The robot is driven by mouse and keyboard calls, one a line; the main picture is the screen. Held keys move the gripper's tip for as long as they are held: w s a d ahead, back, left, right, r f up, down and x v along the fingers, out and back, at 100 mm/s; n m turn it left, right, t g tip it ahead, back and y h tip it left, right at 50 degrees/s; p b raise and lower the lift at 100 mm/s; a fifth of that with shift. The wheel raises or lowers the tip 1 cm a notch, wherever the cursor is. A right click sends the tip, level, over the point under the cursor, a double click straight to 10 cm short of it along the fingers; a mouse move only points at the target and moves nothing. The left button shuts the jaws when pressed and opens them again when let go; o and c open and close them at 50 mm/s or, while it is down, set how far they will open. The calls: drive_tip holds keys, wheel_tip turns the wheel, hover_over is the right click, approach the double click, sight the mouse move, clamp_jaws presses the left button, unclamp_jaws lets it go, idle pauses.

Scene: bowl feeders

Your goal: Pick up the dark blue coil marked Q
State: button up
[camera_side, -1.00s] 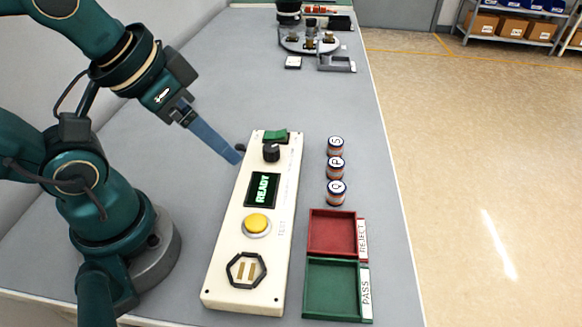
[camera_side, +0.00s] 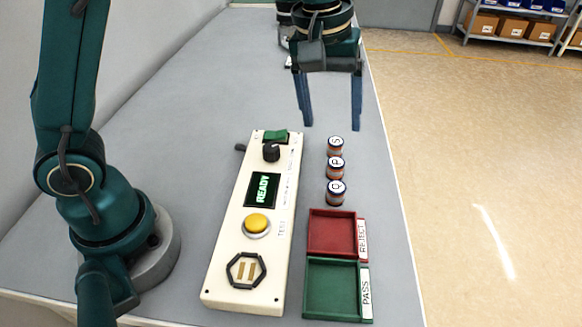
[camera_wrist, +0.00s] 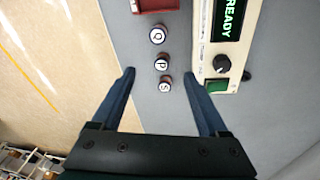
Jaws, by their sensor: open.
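The coil marked Q (camera_side: 336,193) stands upright on the grey table, nearest the red tray in a row of three. Its top is a white disc with a dark ring, and its side shows copper and dark bands. Coil P (camera_side: 336,168) and coil S (camera_side: 336,146) stand behind it. In the wrist view, coil Q (camera_wrist: 158,35) is beyond coil P (camera_wrist: 162,63) and coil S (camera_wrist: 165,84). My gripper (camera_side: 332,128) is open and empty, above the table and behind the row. In the wrist view its blue fingers (camera_wrist: 159,72) spread to either side of coil S.
A cream tester box (camera_side: 226,262) with a READY screen, knob and yellow button stands left of the coils. A red REJECT tray (camera_side: 333,254) and green PASS tray (camera_side: 332,314) lie in front. The table's right edge is close to the coils.

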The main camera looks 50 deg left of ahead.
drive_tip(key=g, duration=0.2)
hover_over(337, 187)
drive_tip(key=f, duration=0.6)
drive_tip(key=shift+w+a+f, duration=0.2)
drive_tip(key=shift+w+f, duration=0.05)
drive_tip(key=shift+m, duration=0.3)
drive_tip(key=shift+s+d+f, duration=0.1)
drive_tip(key=shift+s+f, duration=0.05)
drive_tip(key=shift+f, duration=1.55)
drive_tip(key=shift+s+d+f, duration=0.1)
drive_tip(key=shift+s+f, duration=0.05)
drive_tip(key=shift+f, duration=1.55)
drive_tip(key=shift+c, duration=0.4)
clamp_jaws()
drive_tip(key=shift+r, duration=0.1)
